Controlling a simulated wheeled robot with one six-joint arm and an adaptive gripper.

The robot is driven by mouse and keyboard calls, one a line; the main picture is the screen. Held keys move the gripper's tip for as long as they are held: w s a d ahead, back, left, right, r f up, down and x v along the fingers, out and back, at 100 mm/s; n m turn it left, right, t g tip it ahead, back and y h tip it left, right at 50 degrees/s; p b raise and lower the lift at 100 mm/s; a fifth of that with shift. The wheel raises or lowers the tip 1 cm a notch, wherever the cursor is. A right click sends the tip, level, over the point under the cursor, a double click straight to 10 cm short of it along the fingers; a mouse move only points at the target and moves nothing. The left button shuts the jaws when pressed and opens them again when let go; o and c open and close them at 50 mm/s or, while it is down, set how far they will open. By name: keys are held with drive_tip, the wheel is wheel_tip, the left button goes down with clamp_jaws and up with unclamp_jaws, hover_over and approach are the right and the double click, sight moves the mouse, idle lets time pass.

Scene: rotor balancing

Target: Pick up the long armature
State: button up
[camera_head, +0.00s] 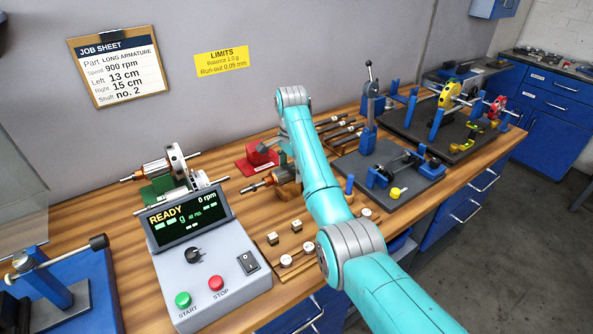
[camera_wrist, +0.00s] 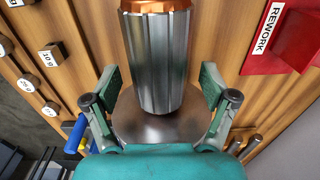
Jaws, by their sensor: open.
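An armature with a grey ribbed steel core (camera_wrist: 157,55) and a copper-coloured end sits between the fingers of my gripper (camera_wrist: 159,78) in the wrist view. My gripper is open, with one finger on each side of the core and gaps visible. A second armature (camera_head: 152,169) lies at the left by the green stand. I cannot tell from size alone which is the longer.
A red REWORK tray (camera_wrist: 277,38) stands close beside the armature. Small labelled weights (camera_wrist: 26,85) sit on a wooden board on the other side. The control box (camera_head: 207,262) reads READY, 0 rpm. A dark fixture plate (camera_head: 420,182) with blue posts lies to the right.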

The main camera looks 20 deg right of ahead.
drive_tip(key=shift+d, duration=0.1)
drive_tip(key=c, duration=1.6)
drive_tip(key=shift+r, duration=0.2)
clamp_jaws()
